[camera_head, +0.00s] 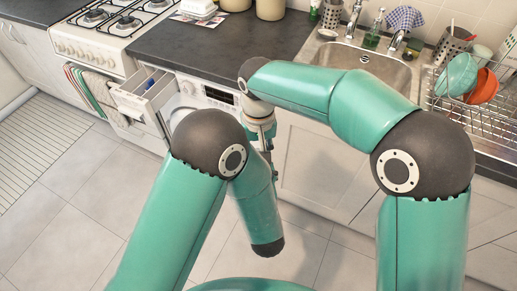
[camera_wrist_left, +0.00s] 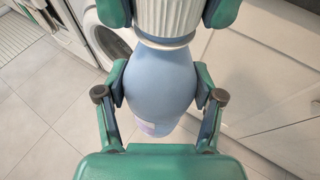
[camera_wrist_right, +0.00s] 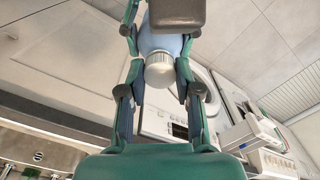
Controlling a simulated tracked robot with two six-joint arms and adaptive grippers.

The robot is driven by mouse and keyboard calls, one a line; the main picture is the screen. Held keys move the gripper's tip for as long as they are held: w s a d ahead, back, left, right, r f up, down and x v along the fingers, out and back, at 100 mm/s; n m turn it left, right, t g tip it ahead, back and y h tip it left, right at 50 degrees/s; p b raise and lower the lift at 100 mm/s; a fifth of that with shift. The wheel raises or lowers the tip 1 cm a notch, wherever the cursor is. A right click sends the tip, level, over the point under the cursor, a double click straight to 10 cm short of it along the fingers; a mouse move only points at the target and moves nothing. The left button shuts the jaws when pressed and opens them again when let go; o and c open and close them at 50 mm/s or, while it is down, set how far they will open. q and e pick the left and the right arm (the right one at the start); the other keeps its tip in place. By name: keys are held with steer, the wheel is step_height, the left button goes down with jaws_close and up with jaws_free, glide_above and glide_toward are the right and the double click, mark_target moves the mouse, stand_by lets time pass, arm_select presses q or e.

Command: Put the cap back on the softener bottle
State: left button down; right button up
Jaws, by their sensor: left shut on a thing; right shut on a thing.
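The softener bottle (camera_wrist_left: 160,85) is light blue, with part of a pale label low on its side. In the left wrist view my left gripper (camera_wrist_left: 161,88) is shut on its body, one finger on each side. The white ribbed cap (camera_wrist_left: 165,20) is at the bottle's neck end, in line with it. In the right wrist view my right gripper (camera_wrist_right: 159,78) is shut around the cap (camera_wrist_right: 159,72), with the blue bottle (camera_wrist_right: 160,42) beyond. I cannot tell whether the cap is seated or just touching. In the head view my arms hide bottle and cap.
A sink (camera_head: 370,66) and a dish rack (camera_head: 480,105) with bowls are at right, a stove (camera_head: 105,28) at left. Tiled floor (camera_head: 75,200) is clear at left.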

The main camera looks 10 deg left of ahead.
steer(key=m, duration=0.7)
steer(key=shift+a+m, duration=0.1)
steer(key=shift+m, duration=0.3)
steer(key=m, duration=0.6)
steer(key=shift+m, duration=0.3)
steer(key=m, duration=0.6)
steer(key=shift+w, duration=0.1)
steer(key=m, duration=0.6)
steer(key=o, duration=0.7)
